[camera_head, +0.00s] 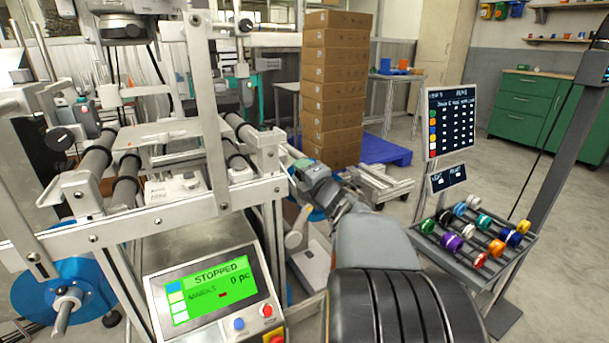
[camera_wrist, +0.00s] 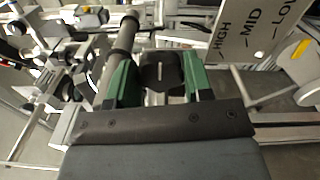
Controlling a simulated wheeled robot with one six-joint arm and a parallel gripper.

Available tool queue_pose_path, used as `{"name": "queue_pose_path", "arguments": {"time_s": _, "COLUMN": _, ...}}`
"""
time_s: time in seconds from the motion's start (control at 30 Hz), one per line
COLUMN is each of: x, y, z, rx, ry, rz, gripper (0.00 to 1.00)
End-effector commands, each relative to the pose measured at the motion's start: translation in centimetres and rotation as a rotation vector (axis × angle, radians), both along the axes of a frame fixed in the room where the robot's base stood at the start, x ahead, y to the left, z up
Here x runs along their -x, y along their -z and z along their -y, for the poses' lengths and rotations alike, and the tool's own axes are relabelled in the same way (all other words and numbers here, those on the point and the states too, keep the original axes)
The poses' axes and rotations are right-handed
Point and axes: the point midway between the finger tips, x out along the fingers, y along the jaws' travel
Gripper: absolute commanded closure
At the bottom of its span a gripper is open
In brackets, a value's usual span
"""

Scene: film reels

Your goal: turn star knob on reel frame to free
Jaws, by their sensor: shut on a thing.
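In the wrist view, the two green fingers of my gripper (camera_wrist: 160,84) are on either side of a dark, blocky knob (camera_wrist: 161,68) with a pale line on its face. My gripper is shut on this knob; I cannot tell whether its outline is a star. In the head view, my gripper (camera_head: 303,180) reaches to the right side of the metal reel frame (camera_head: 265,190), and the knob is hidden there. No label reading "free" is legible. A blue reel (camera_head: 68,290) sits at the frame's lower left.
A plate marked HIGH, MID, LOW (camera_wrist: 262,42) is beside my gripper in the wrist view. The machine's green screen (camera_head: 212,285) reads STOPPED. A rack of coloured spools (camera_head: 478,262) stands at right. Stacked cartons (camera_head: 335,90) stand behind on a blue pallet (camera_head: 388,150).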

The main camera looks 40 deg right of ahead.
Motion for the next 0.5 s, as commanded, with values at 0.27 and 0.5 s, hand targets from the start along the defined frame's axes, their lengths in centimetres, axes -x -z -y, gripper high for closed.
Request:
{"name": "queue_pose_path", "arguments": {"time_s": 0.27, "x": 0.0, "y": 0.06, "z": 0.01, "rx": 0.258, "ry": 0.0, "rz": -0.036, "gripper": 0.77}}
{"name": "queue_pose_path", "arguments": {"time_s": 0.5, "x": 0.0, "y": 0.08, "z": 0.03, "rx": 0.486, "ry": 0.0, "rz": -0.066, "gripper": 0.77}}
